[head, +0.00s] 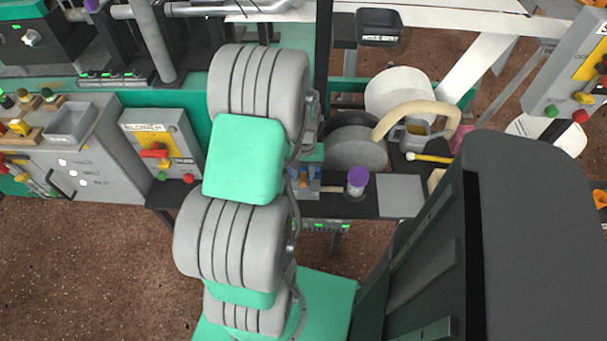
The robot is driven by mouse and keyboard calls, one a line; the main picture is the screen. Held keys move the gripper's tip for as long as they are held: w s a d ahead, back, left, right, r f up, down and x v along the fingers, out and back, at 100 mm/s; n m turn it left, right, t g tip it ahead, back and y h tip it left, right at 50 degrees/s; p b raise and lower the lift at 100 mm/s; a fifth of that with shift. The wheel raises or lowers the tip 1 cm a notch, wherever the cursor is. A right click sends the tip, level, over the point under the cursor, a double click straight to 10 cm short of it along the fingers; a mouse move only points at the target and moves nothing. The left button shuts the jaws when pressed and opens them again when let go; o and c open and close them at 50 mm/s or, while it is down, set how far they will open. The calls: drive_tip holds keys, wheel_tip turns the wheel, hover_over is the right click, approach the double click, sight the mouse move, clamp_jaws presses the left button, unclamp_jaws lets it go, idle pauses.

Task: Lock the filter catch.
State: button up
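I cannot pick out the filter catch for certain in the head view. A small clear cylinder with a purple cap (357,181) stands upright on the dark bench, right of my arm. A small blue and grey fitting (305,182) sits just left of it, partly hidden by my arm. My green and grey arm reaches up the middle of the picture and covers part of the bench. My gripper's fingers do not show; they are hidden beyond the arm's far end or out of view.
A grey control box with a yellow panel and red lever (155,148) stands left of my arm. A beige hose (418,112) arches over a grey can at right. A flat grey plate (400,195) lies on the bench. A grey cabinet with a tray (72,122) stands at left.

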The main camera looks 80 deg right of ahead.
sight(304, 178)
drive_tip(key=shift+o, duration=0.5)
wheel_tip(304, 178, up, 8)
drive_tip(key=shift+f+p, duration=0.1)
drive_tip(key=shift+p, duration=0.45)
